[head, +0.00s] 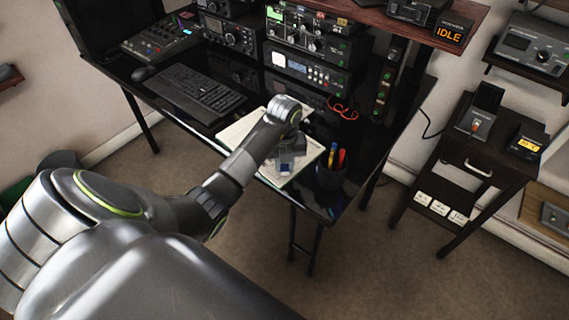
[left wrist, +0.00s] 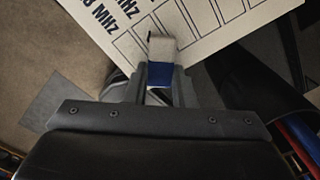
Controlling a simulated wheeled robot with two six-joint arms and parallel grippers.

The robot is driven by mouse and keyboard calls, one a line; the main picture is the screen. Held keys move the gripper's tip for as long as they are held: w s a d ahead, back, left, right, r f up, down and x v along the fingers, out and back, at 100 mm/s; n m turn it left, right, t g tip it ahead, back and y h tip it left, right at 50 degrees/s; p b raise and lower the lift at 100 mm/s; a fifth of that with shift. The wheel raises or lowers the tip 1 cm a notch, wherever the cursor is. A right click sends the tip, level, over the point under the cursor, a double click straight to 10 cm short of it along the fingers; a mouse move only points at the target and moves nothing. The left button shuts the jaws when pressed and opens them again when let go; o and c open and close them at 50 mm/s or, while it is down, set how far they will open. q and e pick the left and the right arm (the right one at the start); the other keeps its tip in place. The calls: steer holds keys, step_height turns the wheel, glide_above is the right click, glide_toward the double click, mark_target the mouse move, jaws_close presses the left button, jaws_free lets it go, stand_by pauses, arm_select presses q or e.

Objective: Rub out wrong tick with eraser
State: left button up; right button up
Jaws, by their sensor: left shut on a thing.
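My left gripper (left wrist: 160,85) is shut on an eraser (left wrist: 161,50) with a white end and a blue sleeve. The eraser's white end points at a printed sheet (left wrist: 213,22) with "MHz" lines and a row of empty-looking boxes. I cannot tell whether the eraser touches the sheet. No tick mark is clear in either view. In the head view, the left gripper (head: 287,160) is over the right part of the paper (head: 305,155) on the black desk, and my arm hides part of the paper. My right gripper is not in view.
A dark pen cup (head: 331,178) with coloured pens stands close to the right of the gripper, near the desk's front edge. A keyboard (head: 195,92) lies to the left. Radio units (head: 305,70) stand behind. A red cable (head: 343,108) lies at the back right.

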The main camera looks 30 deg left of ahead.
arm_select(q)
steer(key=shift+f+b, duration=0.4)
steer(key=shift+f, duration=0.1)
stand_by(0.7)
